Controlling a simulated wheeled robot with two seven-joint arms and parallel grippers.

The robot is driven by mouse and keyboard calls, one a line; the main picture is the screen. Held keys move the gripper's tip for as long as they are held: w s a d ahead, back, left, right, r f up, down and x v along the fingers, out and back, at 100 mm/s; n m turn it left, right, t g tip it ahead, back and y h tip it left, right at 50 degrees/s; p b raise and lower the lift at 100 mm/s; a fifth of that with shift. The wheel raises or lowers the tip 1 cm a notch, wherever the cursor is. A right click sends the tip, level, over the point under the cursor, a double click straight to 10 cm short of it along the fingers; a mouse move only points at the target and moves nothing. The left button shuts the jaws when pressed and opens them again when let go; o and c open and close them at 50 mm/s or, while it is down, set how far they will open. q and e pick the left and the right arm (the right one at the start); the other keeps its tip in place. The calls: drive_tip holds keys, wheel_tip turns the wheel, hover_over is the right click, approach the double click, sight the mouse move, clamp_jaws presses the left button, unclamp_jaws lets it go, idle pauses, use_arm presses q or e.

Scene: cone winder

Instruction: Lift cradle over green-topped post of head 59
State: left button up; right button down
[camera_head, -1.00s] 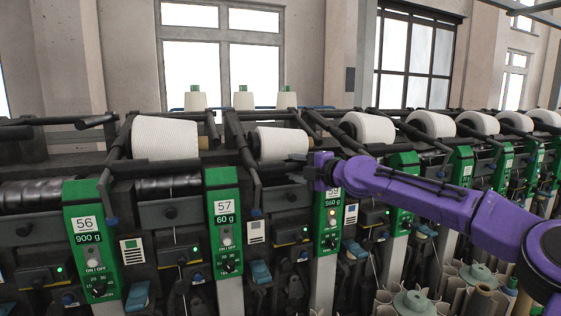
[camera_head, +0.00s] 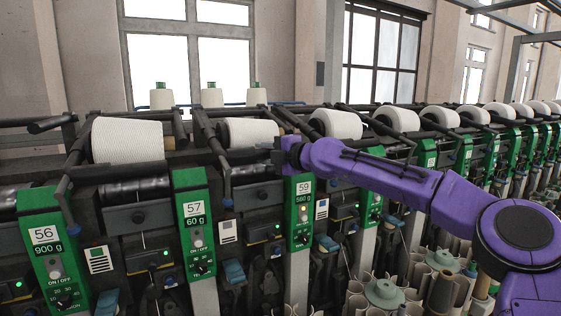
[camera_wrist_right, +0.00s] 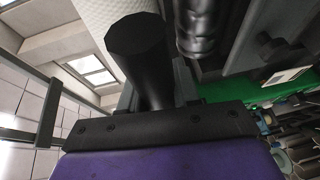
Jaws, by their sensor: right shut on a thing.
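The cradle's black bar (camera_head: 293,121) runs up behind the gripper. The jaws hide where it joins. A white yarn cone (camera_head: 248,132) lies left of the gripper. My left gripper is not in view.
Posts 57 (camera_head: 194,225) and 56 (camera_head: 50,250) stand to the left, with a larger cone (camera_head: 128,140) between and above them. More heads and cones (camera_head: 337,124) run to the right. Tubes and a green-grey spool (camera_head: 383,292) stand below my arm.

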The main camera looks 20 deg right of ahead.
drive_tip(key=r+p, duration=0.1)
drive_tip(key=r, duration=0.1)
drive_tip(key=r+p, duration=0.1)
drive_tip(key=r, duration=0.2)
drive_tip(key=s+r, duration=0.1)
drive_tip(key=r, duration=0.2)
drive_tip(key=shift+s+p, duration=0.1)
drive_tip(key=shift+p, duration=0.3)
drive_tip(key=shift+f, duration=0.15)
drive_tip(key=c, duration=0.9)
unclamp_jaws()
drive_tip(key=b+v, duration=0.5)
drive_tip(key=v, duration=0.5)
drive_tip(key=shift+s, duration=0.2)
drive_tip(key=shift+s+d, duration=0.1)
drive_tip(key=shift+d, duration=0.05)
